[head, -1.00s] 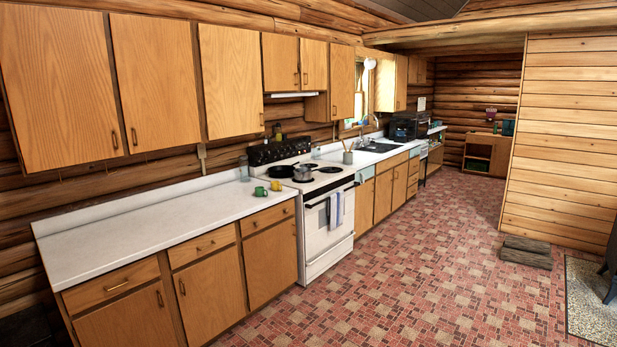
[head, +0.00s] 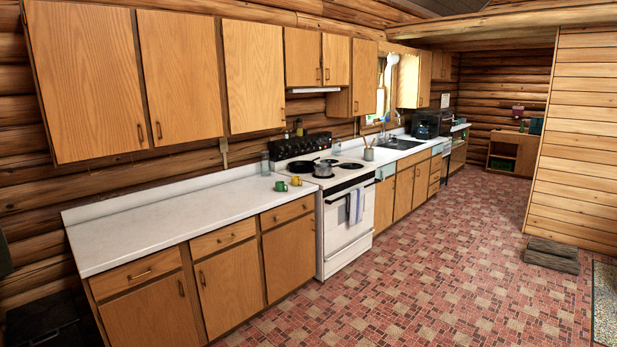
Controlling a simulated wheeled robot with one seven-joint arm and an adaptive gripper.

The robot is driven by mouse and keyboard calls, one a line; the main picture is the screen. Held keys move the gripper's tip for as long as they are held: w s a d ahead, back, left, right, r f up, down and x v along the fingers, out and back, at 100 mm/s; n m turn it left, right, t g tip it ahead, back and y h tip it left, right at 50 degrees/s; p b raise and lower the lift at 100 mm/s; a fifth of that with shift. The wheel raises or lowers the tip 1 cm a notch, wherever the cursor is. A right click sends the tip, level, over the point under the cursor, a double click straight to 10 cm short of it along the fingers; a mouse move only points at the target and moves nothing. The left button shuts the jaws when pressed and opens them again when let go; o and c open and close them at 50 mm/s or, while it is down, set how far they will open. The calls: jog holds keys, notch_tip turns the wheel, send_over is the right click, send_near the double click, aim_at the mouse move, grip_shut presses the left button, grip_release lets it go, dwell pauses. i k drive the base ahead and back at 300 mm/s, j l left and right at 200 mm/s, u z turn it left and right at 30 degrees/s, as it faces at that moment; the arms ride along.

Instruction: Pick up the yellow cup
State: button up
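The yellow cup (head: 296,181) stands on the white countertop (head: 170,214), close to the left side of the stove. A green cup (head: 281,186) stands just to its left, nearer the counter's bare stretch. Both cups are small in the head view and look upright. My gripper is not in view.
The white stove (head: 345,215) carries a frying pan (head: 302,166) and a pot (head: 323,170). A glass jar (head: 265,163) stands behind the cups. Upper cabinets (head: 180,75) hang over the counter. The brick-patterned floor (head: 440,270) before the counter is clear.

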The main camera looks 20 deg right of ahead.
aim_at(296, 180)
jog(key=i+l+z, duration=0.35)
jog(key=i, duration=0.6)
jog(key=i+z, duration=0.35)
jog(key=i, duration=1.45)
jog(key=i+u, duration=0.1)
jog(key=i, duration=0.8)
jog(key=i+l, duration=0.1)
jog(key=i, duration=0.75)
jog(key=i+l+u, duration=0.1)
jog(key=i, duration=0.75)
